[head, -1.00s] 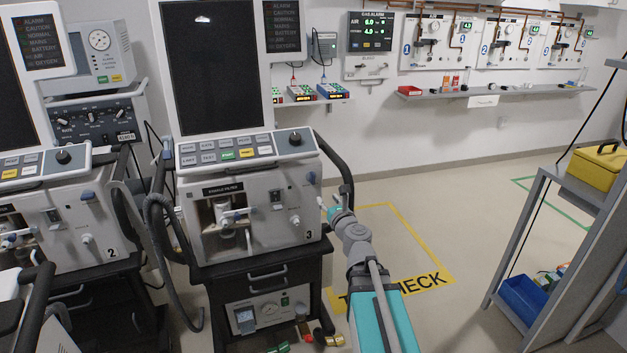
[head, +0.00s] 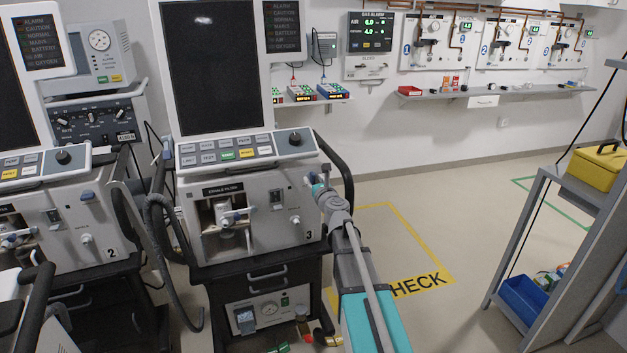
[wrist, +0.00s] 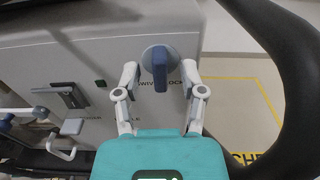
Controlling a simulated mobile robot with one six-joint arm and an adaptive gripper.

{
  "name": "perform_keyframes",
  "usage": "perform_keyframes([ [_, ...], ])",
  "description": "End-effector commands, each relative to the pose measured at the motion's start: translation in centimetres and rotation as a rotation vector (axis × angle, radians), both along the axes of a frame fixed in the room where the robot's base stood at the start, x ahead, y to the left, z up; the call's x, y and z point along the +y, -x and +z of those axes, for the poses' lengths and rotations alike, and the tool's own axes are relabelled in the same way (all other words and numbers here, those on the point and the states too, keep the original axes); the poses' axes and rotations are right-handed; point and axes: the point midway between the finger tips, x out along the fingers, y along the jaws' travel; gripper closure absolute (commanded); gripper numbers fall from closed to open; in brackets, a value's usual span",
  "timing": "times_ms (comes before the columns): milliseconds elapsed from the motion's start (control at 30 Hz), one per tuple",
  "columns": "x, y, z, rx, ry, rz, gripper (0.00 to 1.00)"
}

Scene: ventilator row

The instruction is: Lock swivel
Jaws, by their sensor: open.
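My gripper (wrist: 159,76) is open, with one white finger on each side of the knob and a gap visible on both sides. I cannot tell whether the fingertips reach the knob's depth. In the head view my gripper (head: 317,186) is at the upper right of the front panel and largely hides the knob.
A black handle rail (wrist: 294,70) curves close on the right of my gripper. A grey latch (wrist: 70,97) and a small lever are on the panel to the left. Ventilator 2 (head: 68,235) stands at left, a grey shelf rack (head: 535,215) at right.

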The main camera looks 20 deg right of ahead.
Motion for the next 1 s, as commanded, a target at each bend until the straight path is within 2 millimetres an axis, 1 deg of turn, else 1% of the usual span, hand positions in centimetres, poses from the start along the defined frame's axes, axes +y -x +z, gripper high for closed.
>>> perform_keyframes([
  [33, -0.01, -0.47, 0.0, 0.0, 0.0, 0.0, 0.47],
  [133, 0.0, -0.79, 0.0, 0.0, 0.0, 0.0, 0.47],
  [467, 0.0, -0.85, 0.0, 0.0, 0.0, -0.001, 0.47],
  [567, 0.0, -0.85, 0.0, 0.0, 0.0, -0.001, 0.64],
  [700, -0.01, -0.84, 0.0, 0.0, 0.0, -0.001, 0.9],
  [767, -0.01, -0.85, 0.0, 0.0, 0.0, -0.001, 1.0],
  [1000, -0.01, -0.85, 0.0, 0.0, 0.001, -0.001, 1.0],
])
